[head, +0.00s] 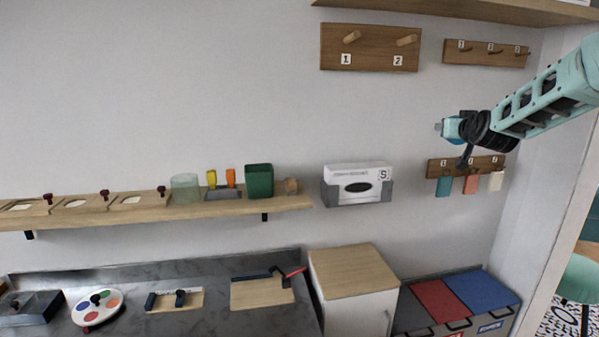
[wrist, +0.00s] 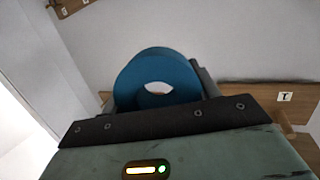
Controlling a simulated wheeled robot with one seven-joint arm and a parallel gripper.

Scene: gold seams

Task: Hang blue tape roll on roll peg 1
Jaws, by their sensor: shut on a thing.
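The blue tape roll (wrist: 150,62) is a thick blue ring, held between the fingers of my gripper (wrist: 155,92) in the wrist view. Its hole faces the camera partly, with pale wall showing through. In the head view the roll (head: 451,129) shows small at the end of my gripper (head: 447,127), in front of the wall, below and right of the roll pegs. Roll peg 1 (head: 351,37) is the left wooden peg on the upper board (head: 371,63), above tag 1. It is bare and apart from the roll. Peg 2 (head: 407,41) is also bare.
A smaller board (head: 486,57) with several short pegs is at upper right. Below my gripper, a hook board (head: 490,162) holds coloured tags. A shelf (head: 450,12) runs above the roll pegs. A white box (head: 357,178) sits below. The wall between is clear.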

